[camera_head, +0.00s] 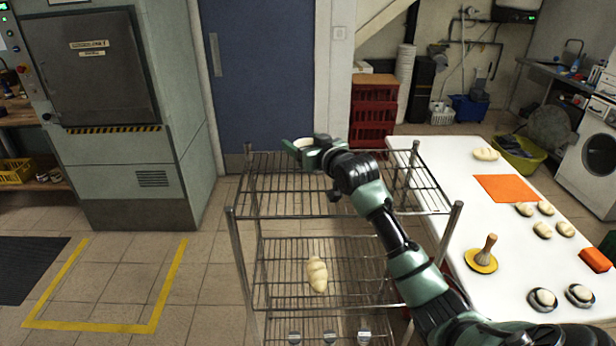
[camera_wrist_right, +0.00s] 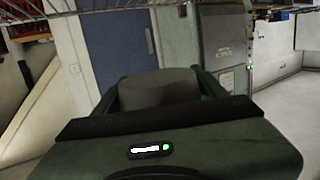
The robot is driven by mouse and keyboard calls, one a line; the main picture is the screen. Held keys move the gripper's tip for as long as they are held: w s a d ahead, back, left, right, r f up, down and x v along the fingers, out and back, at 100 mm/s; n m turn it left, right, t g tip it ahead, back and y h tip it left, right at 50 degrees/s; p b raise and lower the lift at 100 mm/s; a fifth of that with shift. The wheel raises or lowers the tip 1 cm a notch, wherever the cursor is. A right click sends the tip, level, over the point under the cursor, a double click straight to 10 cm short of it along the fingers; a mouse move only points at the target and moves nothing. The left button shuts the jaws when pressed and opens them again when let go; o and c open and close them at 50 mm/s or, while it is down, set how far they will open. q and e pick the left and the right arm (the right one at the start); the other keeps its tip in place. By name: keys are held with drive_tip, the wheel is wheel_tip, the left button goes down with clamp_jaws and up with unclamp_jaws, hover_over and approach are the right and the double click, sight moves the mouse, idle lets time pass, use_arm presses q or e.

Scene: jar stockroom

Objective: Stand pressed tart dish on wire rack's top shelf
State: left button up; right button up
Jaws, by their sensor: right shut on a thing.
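My right gripper (camera_head: 306,150) is shut on the tart dish (camera_head: 303,143), a small round dish with a pale top. The dish is at the far edge of the wire rack's top shelf (camera_head: 270,188); whether it touches the wires cannot be told. In the right wrist view the dish (camera_wrist_right: 160,88) shows as a grey rounded side between the two green fingers (camera_wrist_right: 165,92). Its underside is hidden there. My left gripper is not in view.
The top shelf looks otherwise empty. A pale loaf (camera_head: 317,274) lies on the shelf below, and several small dark-and-light items stand lower. A white table (camera_head: 465,205) at right holds an orange mat (camera_head: 505,188), dough pieces and a wooden tool (camera_head: 486,250) on a yellow disc.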

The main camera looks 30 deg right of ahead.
hover_over(305, 187)
drive_tip(key=w, duration=0.1)
drive_tip(key=f, duration=0.6)
drive_tip(key=shift+d+p, duration=0.2)
drive_tip(key=shift+p, duration=0.2)
wheel_tip(305, 187, down, 5)
drive_tip(key=shift+f+p, duration=0.2)
drive_tip(key=shift+p, duration=0.15)
drive_tip(key=shift+f, duration=0.15)
drive_tip(key=o, duration=1.4)
drive_tip(key=shift+s+a, duration=0.1)
drive_tip(key=shift+s, duration=0.4)
drive_tip(key=s, duration=0.3)
drive_tip(key=s+r+b, duration=0.1)
drive_tip(key=s, duration=0.3)
drive_tip(key=s+a+r, duration=0.1)
drive_tip(key=s, duration=0.3)
drive_tip(key=shift+b, duration=0.4)
drive_tip(key=shift+w, duration=0.1)
